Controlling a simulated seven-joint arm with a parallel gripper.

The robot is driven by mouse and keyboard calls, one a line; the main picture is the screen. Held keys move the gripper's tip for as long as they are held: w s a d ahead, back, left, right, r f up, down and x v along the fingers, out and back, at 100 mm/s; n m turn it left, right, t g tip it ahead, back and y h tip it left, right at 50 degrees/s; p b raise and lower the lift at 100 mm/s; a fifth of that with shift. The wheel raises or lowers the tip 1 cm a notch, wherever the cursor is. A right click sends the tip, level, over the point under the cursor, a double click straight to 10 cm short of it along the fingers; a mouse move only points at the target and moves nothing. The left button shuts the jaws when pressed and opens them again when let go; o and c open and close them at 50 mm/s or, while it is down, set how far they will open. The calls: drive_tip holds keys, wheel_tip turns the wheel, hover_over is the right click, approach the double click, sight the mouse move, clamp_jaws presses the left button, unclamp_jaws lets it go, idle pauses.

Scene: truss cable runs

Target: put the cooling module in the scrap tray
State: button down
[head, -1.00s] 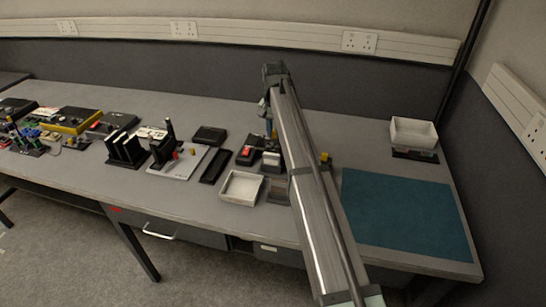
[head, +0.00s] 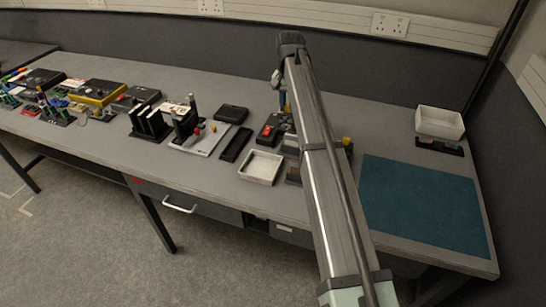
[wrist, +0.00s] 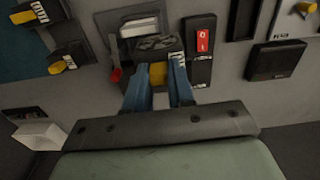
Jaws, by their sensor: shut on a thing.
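My gripper's blue fingers (wrist: 158,82) are shut on a yellow grip (wrist: 158,73) in the wrist view. The grip adjoins a dark block with a round, fan-like top (wrist: 157,44), which looks like the cooling module. It sits among the bench devices, and I cannot tell whether it is seated or lifted. In the head view my gripper (head: 281,98) is partly hidden behind my arm, and the module is not clear there. A shallow white tray (head: 260,167) lies at the front of the bench. A deeper white bin (head: 440,122) stands back right. No readable label shows which is the scrap tray.
A black unit with a red switch (wrist: 203,41) is close beside my gripper. The teal mat (head: 422,206) is bare. A flat black box (head: 231,114) and black strip (head: 235,145) lie left of my arm. Several devices crowd the left bench.

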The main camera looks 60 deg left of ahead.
drive_tip(key=s+d, duration=0.3)
drive_tip(key=s, duration=0.3)
drive_tip(key=s+d, duration=0.4)
drive_tip(key=s, duration=0.3)
drive_tip(key=shift+w+a+f, duration=0.1)
drive_tip(key=shift+a+f, duration=0.05)
drive_tip(key=shift+f, duration=2.2)
drive_tip(key=shift+a+f, duration=0.15)
drive_tip(key=shift+f, duration=2.15)
drive_tip(key=shift+f, duration=0.35)
drive_tip(key=c, duration=1)
unclamp_jaws()
drive_tip(key=shift+o, duration=0.2)
drive_tip(key=shift+r, duration=0.1)
wheel_tip(320, 180, up, 12)
drive_tip(key=shift+r, duration=0.25)
